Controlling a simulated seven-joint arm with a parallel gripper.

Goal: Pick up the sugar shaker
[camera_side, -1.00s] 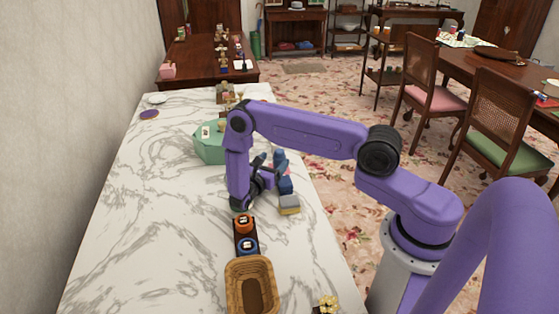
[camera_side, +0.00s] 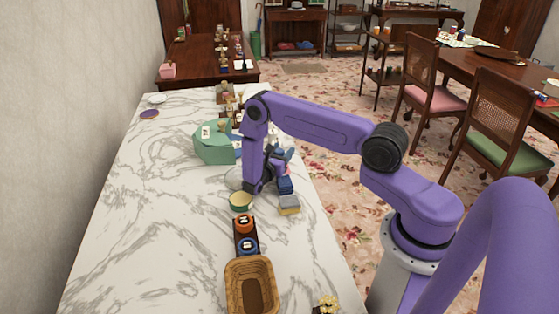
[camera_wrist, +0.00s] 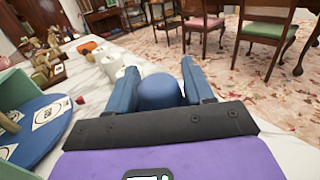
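A blue round-topped thing (camera_wrist: 160,92) stands between my two fingers in the wrist view; it may be the sugar shaker, but its shape below the top is hidden. My gripper (camera_wrist: 166,84) has its fingers spread, one on each side of this thing, and I see no clear grip on it. In the side view my gripper (camera_side: 280,162) is low over the marble table, beside the green box. Blue things (camera_side: 285,186) show just by the fingers there, partly hidden by the gripper.
The green box (camera_side: 210,145) is left of my gripper. A yellow-green round container (camera_side: 240,201), a grey-and-yellow block (camera_side: 289,204) and a wicker basket (camera_side: 250,285) are nearer. White cups (camera_wrist: 130,76) stand beyond the fingers. The marble table (camera_side: 150,220) is clear at left.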

